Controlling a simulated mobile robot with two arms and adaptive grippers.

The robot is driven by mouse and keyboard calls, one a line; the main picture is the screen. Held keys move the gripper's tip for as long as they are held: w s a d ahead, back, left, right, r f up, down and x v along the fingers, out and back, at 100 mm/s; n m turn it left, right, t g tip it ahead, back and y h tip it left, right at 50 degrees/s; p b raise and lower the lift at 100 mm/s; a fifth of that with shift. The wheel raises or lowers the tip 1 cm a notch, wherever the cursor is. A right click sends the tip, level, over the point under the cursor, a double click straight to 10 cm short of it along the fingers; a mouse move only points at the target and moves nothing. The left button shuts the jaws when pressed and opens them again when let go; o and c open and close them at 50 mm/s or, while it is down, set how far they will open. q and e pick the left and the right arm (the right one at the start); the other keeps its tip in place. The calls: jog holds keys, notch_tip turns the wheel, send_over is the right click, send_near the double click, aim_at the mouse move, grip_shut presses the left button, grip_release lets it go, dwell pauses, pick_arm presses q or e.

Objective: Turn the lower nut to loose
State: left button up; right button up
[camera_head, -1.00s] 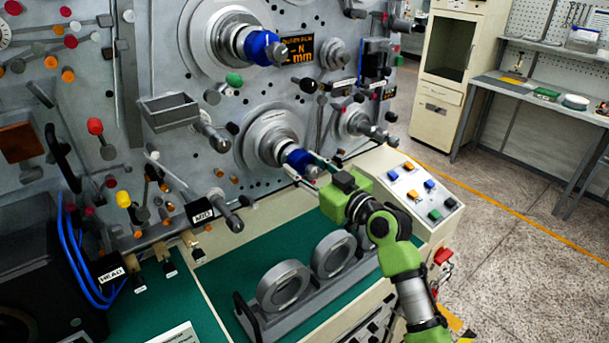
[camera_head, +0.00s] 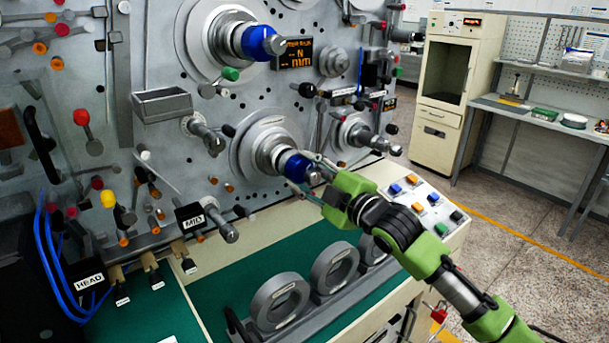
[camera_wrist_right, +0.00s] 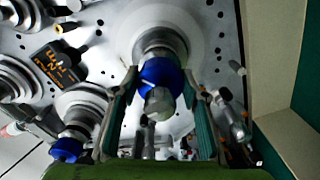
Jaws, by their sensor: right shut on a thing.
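The lower nut (camera_head: 293,164) is a blue collar on the lower spindle (camera_head: 265,147), with a grey metal stub at its front. In the right wrist view the lower nut (camera_wrist_right: 161,74) lies between the two fingers. My right gripper (camera_head: 307,172) is shut on it from the front right, one finger above and one below in the head view. The right gripper (camera_wrist_right: 160,88) also frames the nut in the wrist view. Finger contact is partly hidden. An upper blue nut (camera_head: 260,42) sits on the upper spindle, untouched. My left gripper is not in view.
Grey rings (camera_head: 280,302) stand in a rack below. A lever handle (camera_head: 205,135) and a small tray (camera_head: 162,104) project left of the spindle. Open floor lies at right.

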jog(key=shift+r+n, duration=0.1)
jog(key=shift+n, duration=0.9)
jog(key=n+p, duration=0.2)
jog(key=n, duration=0.1)
jog(key=shift+r+n, duration=0.1)
jog(key=shift+n, duration=0.2)
jog(key=n+p, duration=0.2)
jog(key=n, duration=0.3)
jog(key=shift+n, duration=0.3)
jog(key=o, duration=1.1)
jog(key=shift+s, duration=0.1)
jog(key=v, duration=1.1)
jog(key=shift+s+d, duration=0.25)
jog(key=shift+s, duration=0.05)
